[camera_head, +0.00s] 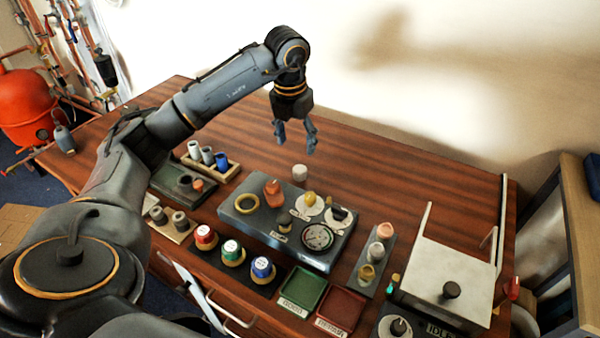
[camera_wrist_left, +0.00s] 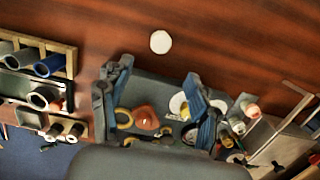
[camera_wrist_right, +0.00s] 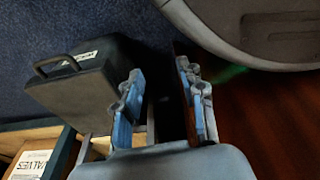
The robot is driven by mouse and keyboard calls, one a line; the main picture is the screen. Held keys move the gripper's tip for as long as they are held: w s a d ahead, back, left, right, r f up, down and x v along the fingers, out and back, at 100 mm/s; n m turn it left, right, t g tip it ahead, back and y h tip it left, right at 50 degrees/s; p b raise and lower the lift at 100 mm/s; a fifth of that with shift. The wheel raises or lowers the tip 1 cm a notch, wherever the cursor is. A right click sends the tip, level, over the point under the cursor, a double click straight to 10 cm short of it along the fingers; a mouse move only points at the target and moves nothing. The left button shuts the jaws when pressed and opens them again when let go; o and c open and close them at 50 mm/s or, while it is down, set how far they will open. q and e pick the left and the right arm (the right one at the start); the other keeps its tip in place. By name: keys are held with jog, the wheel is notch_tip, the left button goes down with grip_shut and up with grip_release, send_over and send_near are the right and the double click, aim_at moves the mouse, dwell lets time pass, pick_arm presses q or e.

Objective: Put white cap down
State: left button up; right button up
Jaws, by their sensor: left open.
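The white cap (camera_head: 300,172) stands on the wooden table just behind the grey fixture plate (camera_head: 236,211). In the left wrist view the cap (camera_wrist_left: 160,42) is a pale disc on bare wood, beyond my fingertips. My left gripper (camera_head: 296,144) is above the table, over and slightly behind the cap, with its fingers apart and nothing between them. Its spread fingers also show in the left wrist view (camera_wrist_left: 157,85), clear of the cap. My right gripper shows only in the right wrist view (camera_wrist_right: 160,75), empty with its fingers apart, away from the cap.
The plate carries an orange part (camera_head: 273,192), a yellow ring and round dials. A wooden rack (camera_head: 231,177) of cylinders stands left. Green (camera_head: 302,291) and red (camera_head: 341,308) trays lie in front, and a white-lidded box (camera_head: 450,270) stands right. The table behind the cap is clear.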

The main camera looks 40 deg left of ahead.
pick_arm(q)
send_over(299, 168)
jog(key=s, duration=0.1)
jog(key=f, duration=0.5)
jog(key=shift+s+d+f, duration=0.15)
jog(key=shift+d+f, duration=0.1)
jog(key=shift+f, duration=0.05)
jog(key=f, duration=0.2)
jog(key=w+f+b, duration=0.1)
jog(key=f, duration=0.1)
jog(key=shift+a, duration=0.1)
jog(key=shift+f, duration=0.45)
jog(key=shift+w, duration=0.1)
jog(key=c, duration=1)
pick_arm(e)
jog(key=w+r, duration=0.2)
jog(key=shift+w+a+r, duration=0.2)
jog(key=shift+r, duration=0.15)
pick_arm(q)
jog(key=shift+r, duration=0.65)
jog(key=s+d+r+p, duration=0.1)
jog(key=s+d+r, duration=0.6)
jog(key=s+r, duration=0.4)
jog(key=shift+s+d+r, duration=0.35)
jog(key=shift+s, duration=0.05)
pick_arm(e)
jog(key=s+f, duration=0.2)
jog(key=shift+s+d+f, duration=0.2)
jog(key=shift+s+f, duration=0.1)
jog(key=shift+f, duration=0.1)
